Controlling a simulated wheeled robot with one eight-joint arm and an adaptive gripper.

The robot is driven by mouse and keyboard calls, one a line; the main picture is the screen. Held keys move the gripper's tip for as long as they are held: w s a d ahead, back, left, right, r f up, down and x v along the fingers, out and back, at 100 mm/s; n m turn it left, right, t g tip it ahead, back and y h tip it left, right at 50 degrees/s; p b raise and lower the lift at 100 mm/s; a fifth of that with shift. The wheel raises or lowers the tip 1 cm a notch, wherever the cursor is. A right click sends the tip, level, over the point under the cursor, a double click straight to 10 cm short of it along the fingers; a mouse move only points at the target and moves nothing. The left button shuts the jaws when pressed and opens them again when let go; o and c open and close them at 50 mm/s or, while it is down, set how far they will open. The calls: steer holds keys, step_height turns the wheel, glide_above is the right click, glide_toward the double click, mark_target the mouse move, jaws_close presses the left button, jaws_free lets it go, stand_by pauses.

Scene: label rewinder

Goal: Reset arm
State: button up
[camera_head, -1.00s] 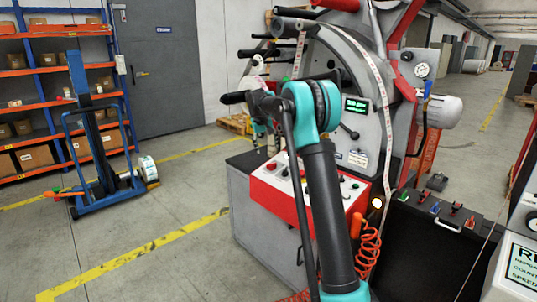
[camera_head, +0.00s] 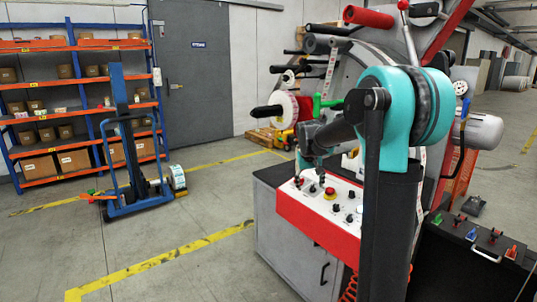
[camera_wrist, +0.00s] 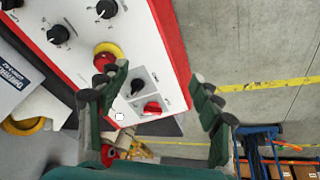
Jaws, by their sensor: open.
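My gripper (camera_wrist: 160,110) shows in the wrist view with its two dark green padded fingers spread apart and nothing between them. Behind the gap is the red-edged white control panel (camera_wrist: 135,45) with black knobs, a red knob and a red-and-yellow button (camera_wrist: 108,55). In the head view my teal and black arm stands in front of the label rewinder, over the right side of its control panel (camera_head: 290,207). A roll of labels (camera_head: 281,108) sits on a spindle of the machine.
A blue lift cart (camera_head: 122,150) stands on the floor at left, before orange and blue shelves (camera_head: 70,97) with boxes. The floor between cart and machine is clear.

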steer(key=s+f, duration=0.5)
steer(key=s, duration=0.6)
steer(key=s+d+f+y, duration=0.1)
steer(key=s+f, duration=0.4)
steer(key=s, duration=0.7)
steer(key=s+d+f, duration=0.1)
steer(key=s+f, duration=0.4)
steer(key=s, duration=0.6)
steer(key=shift+s+d+f+m+t, duration=0.15)
steer(key=shift+s+m+t, duration=0.15)
steer(key=shift+m, duration=0.1)
